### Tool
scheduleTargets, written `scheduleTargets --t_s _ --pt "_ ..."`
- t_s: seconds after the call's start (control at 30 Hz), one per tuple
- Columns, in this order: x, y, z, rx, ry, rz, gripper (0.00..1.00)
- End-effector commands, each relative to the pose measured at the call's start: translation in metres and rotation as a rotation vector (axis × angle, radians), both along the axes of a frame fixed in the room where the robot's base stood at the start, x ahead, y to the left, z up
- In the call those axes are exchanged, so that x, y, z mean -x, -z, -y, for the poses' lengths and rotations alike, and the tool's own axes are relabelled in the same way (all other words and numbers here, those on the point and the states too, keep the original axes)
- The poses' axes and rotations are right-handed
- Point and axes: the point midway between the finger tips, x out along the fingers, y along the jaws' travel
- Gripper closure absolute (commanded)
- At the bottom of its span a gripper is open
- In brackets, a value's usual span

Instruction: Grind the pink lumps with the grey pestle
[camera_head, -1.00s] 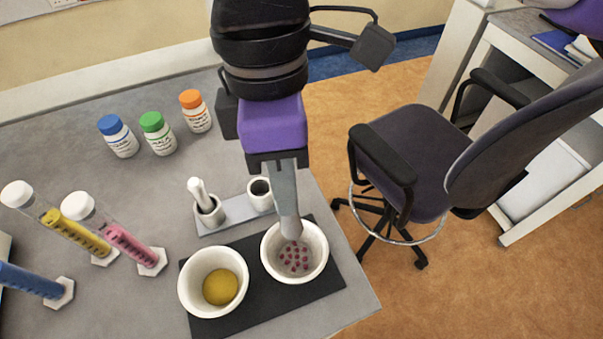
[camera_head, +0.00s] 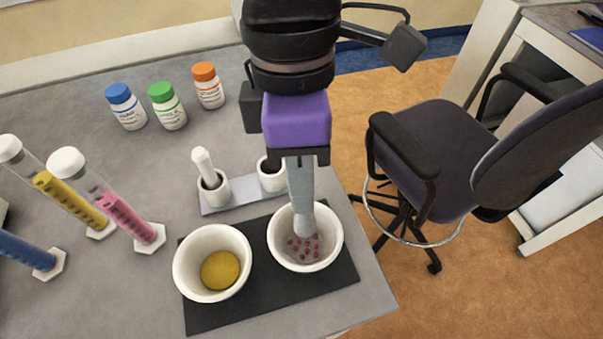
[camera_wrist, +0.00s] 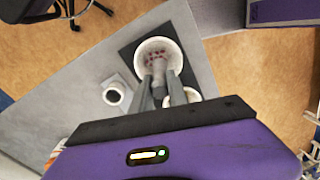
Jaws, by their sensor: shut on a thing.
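My gripper (camera_head: 299,172) is shut on the grey pestle (camera_head: 304,223), which points down into the right white bowl (camera_head: 337,243). The pestle's rounded end is inside the bowl, at the back of the pink lumps (camera_head: 303,248); I cannot tell whether it touches them. The lumps are several small separate pieces on the bowl floor. In the wrist view the pestle (camera_wrist: 159,68) reaches from between the fingers into the bowl (camera_wrist: 177,53), beside the lumps (camera_wrist: 156,57).
A second white bowl (camera_head: 183,265) with yellow powder (camera_head: 220,270) stands left on the dark mat (camera_head: 270,300). Behind is a grey holder (camera_head: 232,196) with a white pestle (camera_head: 205,168) in one cup and an empty cup (camera_head: 271,180). Bottles and cylinders stand left. The table edge is close right.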

Motion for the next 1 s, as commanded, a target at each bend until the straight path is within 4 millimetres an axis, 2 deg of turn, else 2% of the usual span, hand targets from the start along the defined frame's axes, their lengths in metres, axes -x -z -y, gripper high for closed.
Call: scheduleTargets --t_s 0.53,1.0 --pt "0.001 0.04 0.0 0.001 -0.002 -0.002 1.0" --pt "0.0 0.045 0.0 0.001 -0.001 -0.001 1.0"
